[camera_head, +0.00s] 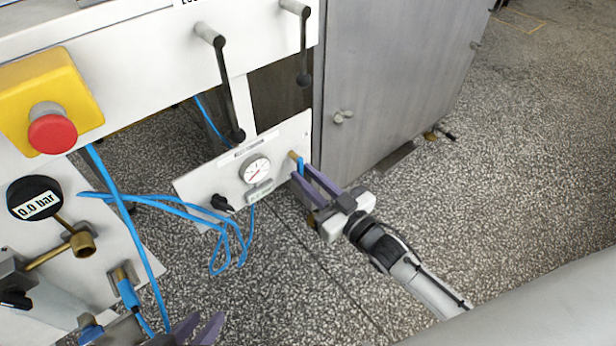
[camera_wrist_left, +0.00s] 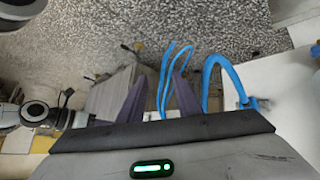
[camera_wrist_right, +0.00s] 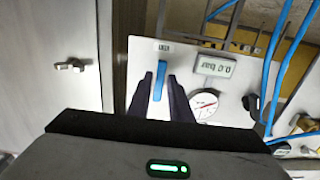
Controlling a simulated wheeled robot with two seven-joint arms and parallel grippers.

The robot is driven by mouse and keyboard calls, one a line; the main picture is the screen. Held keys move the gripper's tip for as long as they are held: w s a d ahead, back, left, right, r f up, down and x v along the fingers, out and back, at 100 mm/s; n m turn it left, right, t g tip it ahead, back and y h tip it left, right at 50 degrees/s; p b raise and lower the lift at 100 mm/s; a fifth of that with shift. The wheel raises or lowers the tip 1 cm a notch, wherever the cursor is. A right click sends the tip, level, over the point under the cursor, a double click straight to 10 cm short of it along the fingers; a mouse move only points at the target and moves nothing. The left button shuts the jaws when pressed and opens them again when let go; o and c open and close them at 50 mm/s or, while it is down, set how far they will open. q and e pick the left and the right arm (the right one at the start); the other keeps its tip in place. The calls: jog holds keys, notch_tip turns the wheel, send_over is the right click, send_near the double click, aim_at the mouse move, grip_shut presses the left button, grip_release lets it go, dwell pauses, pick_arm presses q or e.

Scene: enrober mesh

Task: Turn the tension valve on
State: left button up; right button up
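A blue valve lever (camera_head: 300,166) stands at the right end of a small white panel (camera_head: 222,177) with a round gauge (camera_head: 257,169). My right gripper (camera_head: 302,173) is at this lever, one finger on each side. In the right wrist view the lever (camera_wrist_right: 159,80) lies upright between the open fingers (camera_wrist_right: 160,78); whether they touch it I cannot tell. Its small label is too blurred to read. My left gripper (camera_head: 208,316) is open and empty at the bottom edge; its fingers also show in the left wrist view (camera_wrist_left: 160,82).
Blue hoses (camera_head: 160,203) hang across the panels. Two black crank handles (camera_head: 228,90) hang above the small panel. A grey cabinet (camera_head: 395,75) stands to the right.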

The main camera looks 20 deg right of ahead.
grip_shut()
